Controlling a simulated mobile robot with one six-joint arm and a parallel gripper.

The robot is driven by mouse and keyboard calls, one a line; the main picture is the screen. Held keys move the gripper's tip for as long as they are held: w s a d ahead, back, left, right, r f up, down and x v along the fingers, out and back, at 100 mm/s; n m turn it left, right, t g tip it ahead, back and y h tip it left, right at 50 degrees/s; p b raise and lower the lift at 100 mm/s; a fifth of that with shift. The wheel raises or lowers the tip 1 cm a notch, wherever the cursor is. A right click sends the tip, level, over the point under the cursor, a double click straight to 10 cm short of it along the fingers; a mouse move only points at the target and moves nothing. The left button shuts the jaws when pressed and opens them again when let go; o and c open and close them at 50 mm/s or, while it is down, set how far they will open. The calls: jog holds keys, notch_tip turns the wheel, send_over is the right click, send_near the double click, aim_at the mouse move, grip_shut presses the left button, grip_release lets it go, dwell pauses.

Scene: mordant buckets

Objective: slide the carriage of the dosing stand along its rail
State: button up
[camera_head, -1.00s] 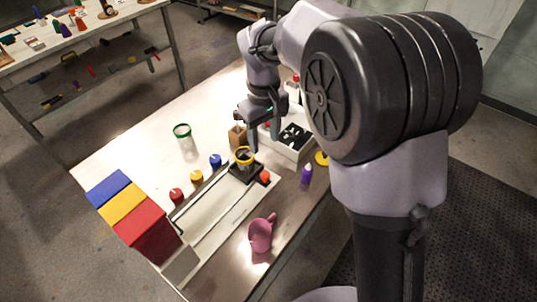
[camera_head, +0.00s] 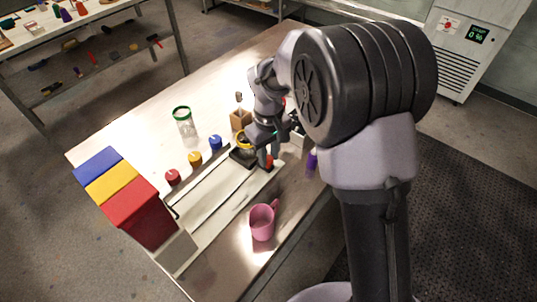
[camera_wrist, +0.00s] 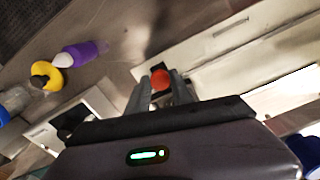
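The dosing stand has a long pale rail (camera_head: 205,205) lying on the table. An orange-red knob (camera_head: 269,162) stands on the carriage's right side. My gripper (camera_head: 268,157) is down at this knob. In the wrist view, the knob (camera_wrist: 160,79) shows between the two fingertips of my gripper (camera_wrist: 160,84), with a finger on each side. The fingers look apart, and I see no clear grip on the knob. My wrist partly hides the carriage.
Blue, yellow and red bins (camera_head: 140,207) stand at the rail's near left end. Red, yellow and blue knobs (camera_head: 195,158) line its left side. A pink mug (camera_head: 263,221) stands right of the rail. A purple bottle (camera_head: 312,160) is near the table's right edge.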

grip_shut()
dwell(1.1)
